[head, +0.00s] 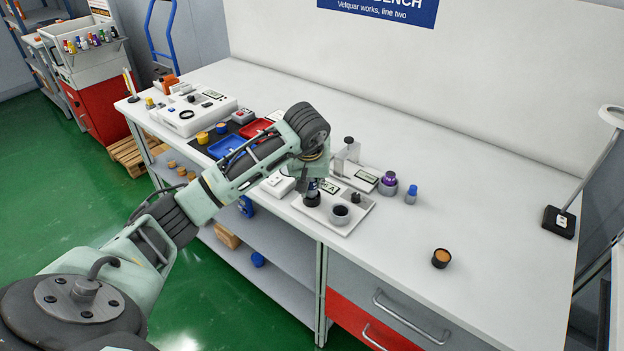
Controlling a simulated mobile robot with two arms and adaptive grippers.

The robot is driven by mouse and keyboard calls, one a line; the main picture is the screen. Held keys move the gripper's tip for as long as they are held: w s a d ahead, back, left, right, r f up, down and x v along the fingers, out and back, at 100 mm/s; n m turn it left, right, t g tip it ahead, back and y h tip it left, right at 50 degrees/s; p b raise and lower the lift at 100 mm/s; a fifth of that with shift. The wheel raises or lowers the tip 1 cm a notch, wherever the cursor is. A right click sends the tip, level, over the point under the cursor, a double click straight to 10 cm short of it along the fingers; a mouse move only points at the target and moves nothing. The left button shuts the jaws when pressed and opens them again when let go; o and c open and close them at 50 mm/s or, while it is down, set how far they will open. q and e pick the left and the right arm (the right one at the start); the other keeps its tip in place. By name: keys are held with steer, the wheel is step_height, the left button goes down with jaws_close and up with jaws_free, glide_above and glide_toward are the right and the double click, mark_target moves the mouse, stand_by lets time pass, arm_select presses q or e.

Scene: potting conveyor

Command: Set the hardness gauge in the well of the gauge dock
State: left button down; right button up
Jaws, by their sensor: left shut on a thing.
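My left gripper (313,186) points down over the workbench, at the left part of a white plate that looks like the gauge dock (324,226). It is shut on a small dark cylindrical thing (312,199), which appears to be the hardness gauge; the fingers and arm hide its upper part. I cannot tell whether its base touches the plate. A dark round cup-like well (340,213) stands on the plate just right of the gauge, apart from it in the picture. A small dark knob (356,198) stands behind it. My right gripper is not in view.
Behind the plate is a small instrument on a stand (347,160). To the right stand a purple-topped piece (388,184), a blue-capped bottle (411,194) and an orange-topped jar (441,258). Blue (227,145) and red (255,130) trays lie left. The bench's right part is mostly clear.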

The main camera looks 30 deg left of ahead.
arm_select(q)
steer(key=shift+f, duration=0.5)
steer(key=c, duration=1.9)
jaws_free()
steer(key=shift+c, duration=0.2)
steer(key=o, duration=0.4)
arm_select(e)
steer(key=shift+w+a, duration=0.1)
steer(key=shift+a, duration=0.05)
